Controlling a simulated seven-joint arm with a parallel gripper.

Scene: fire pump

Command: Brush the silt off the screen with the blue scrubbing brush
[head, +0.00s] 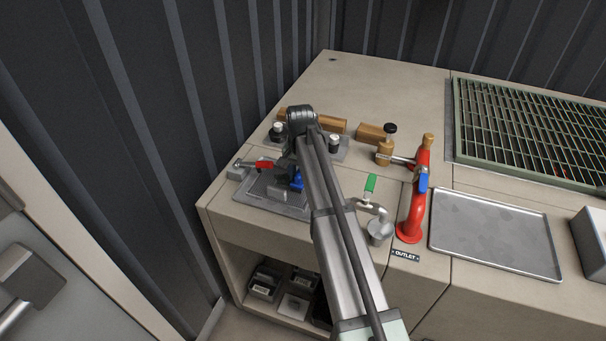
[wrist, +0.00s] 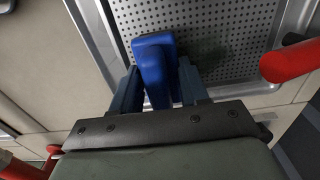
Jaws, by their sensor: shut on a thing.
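The blue scrubbing brush (wrist: 154,62) is upright between the two fingers of my gripper (wrist: 160,88), which is shut on it. In the head view the brush (head: 297,182) shows as a small blue patch beside my arm, over the screen. The bristles are hidden, so I cannot tell whether they touch the screen. The screen (wrist: 242,38) is a grey perforated plate in a metal frame; in the head view it (head: 262,192) lies at the counter's left front corner, partly behind my arm. A dark greenish patch on the plate, right of the brush, may be silt or shadow.
A red handle (wrist: 292,60) juts in beside the screen; it also shows in the head view (head: 264,165). A green-handled tap (head: 370,184) and a red outlet pipe (head: 411,215) stand to the right. Beyond lie a bare metal tray (head: 495,232) and a large grating (head: 530,130).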

